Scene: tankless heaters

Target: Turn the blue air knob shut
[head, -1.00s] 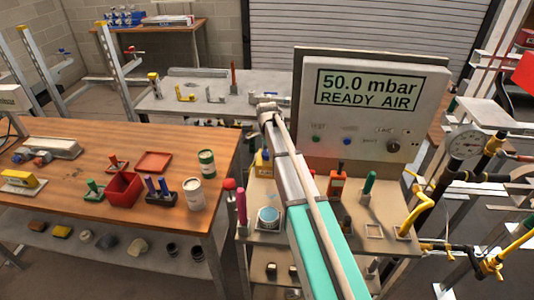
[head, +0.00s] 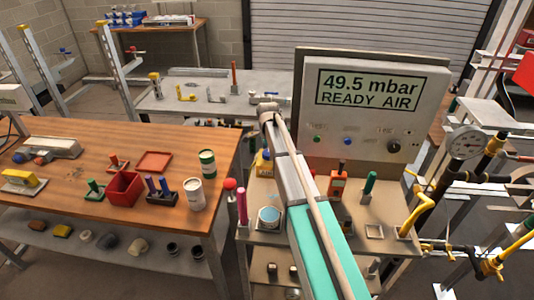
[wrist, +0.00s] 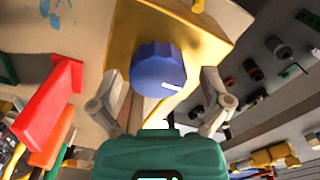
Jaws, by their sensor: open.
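The blue air knob (wrist: 158,66) is in the upper middle of the wrist view, in front of a yellow panel (wrist: 208,42). Its white mark is on the lower right of its face. My gripper (wrist: 163,98) is open, with one finger to the lower left of the knob and one to the lower right. No grip on the knob shows, and I cannot tell if a finger touches it. In the head view my arm hides this area, and I cannot make out the knob or my gripper there. The display (head: 368,89) reads 49.5 mbar, READY AIR.
A red block-like part (wrist: 47,104) stands close on the left in the wrist view. In the head view, a wooden bench (head: 100,140) with small items is left of my arm. A pressure gauge (head: 466,142) and yellow pipes are on the right.

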